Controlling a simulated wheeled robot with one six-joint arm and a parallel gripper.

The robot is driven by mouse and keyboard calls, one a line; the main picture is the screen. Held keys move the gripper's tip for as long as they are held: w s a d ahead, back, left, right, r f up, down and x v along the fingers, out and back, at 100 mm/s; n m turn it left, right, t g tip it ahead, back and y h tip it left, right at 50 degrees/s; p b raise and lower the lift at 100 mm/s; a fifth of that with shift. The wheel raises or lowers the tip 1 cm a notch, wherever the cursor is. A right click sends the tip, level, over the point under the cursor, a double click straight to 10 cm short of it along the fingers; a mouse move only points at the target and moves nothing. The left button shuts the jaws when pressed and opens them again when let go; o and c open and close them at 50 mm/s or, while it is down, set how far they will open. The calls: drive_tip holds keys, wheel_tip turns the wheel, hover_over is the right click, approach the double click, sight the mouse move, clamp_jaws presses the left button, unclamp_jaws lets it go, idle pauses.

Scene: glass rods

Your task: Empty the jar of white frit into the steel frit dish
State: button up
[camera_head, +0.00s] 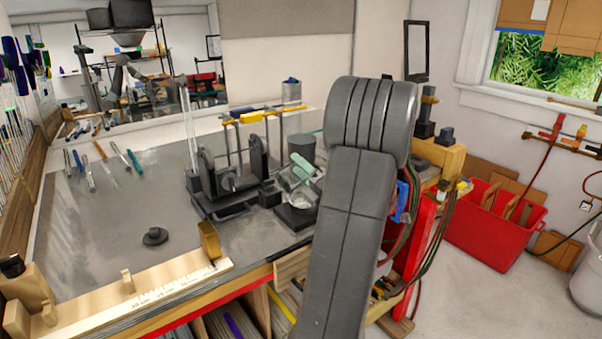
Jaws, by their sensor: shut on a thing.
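A pale green, glassy jar (298,178) is tilted above a small round steel dish (302,199) near the right end of the bench. The dish sits on a dark, low block. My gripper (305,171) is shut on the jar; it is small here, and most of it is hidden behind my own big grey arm. The jar looks just above or over the dish; I cannot tell whether they touch. I cannot make out any white frit in the jar, nor falling from it, and the dish's contents are unclear.
A dark stand with upright plates (232,175) is left of the dish. A dark grey cylinder (301,146) stands behind. Several tools (102,151) lie at the left, and a wooden ruler board (130,294) runs along the front edge. The grey bench middle is mostly clear. A red bin (490,228) is on the floor.

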drive_tip(key=n+g, duration=0.1)
drive_tip(key=n, duration=0.1)
drive_tip(key=r+n+g+y, duration=0.1)
drive_tip(key=n, duration=0.2)
drive_tip(key=shift+r+n+g, duration=0.2)
drive_tip(key=shift+n+g, duration=0.1)
drive_tip(key=shift+r+n+g, duration=0.4)
drive_tip(key=shift+r+n, duration=0.15)
drive_tip(key=shift+n, duration=0.65)
drive_tip(key=r+n+g, duration=0.1)
drive_tip(key=n, duration=0.1)
drive_tip(key=r+n+g, duration=0.1)
drive_tip(key=n, duration=0.1)
drive_tip(key=shift+n, duration=0.3)
drive_tip(key=n, duration=0.1)
drive_tip(key=r+n+g+h, duration=0.1)
drive_tip(key=n, duration=0.1)
